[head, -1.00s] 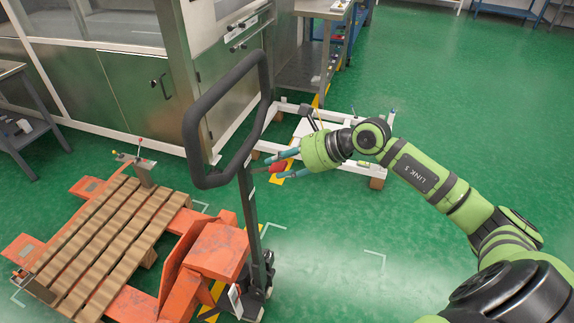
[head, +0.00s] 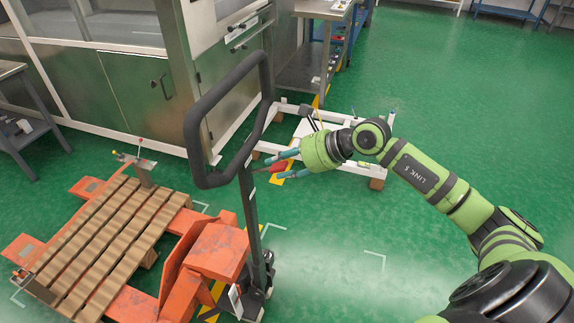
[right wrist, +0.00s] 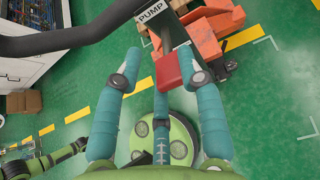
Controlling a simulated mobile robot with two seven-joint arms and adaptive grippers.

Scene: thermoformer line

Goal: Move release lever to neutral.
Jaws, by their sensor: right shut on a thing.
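The release lever has a red grip (head: 279,166) beside the upper part of the pallet jack's dark upright handle (head: 250,205). My right gripper (head: 287,164) reaches it from the right, with its teal fingers around the red grip, and is shut on it. In the right wrist view the red lever grip (right wrist: 168,70) lies against the right-hand finger, below a PUMP label (right wrist: 151,12). The left-hand finger there looks apart from it. The lever's pivot is hard to make out. My left gripper is out of view.
The black handle loop (head: 190,130) rises left of my right gripper. The orange pallet jack (head: 215,250) stands under a wooden pallet (head: 95,235). A low white frame (head: 350,167) lies behind the right gripper. Green floor is open at right.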

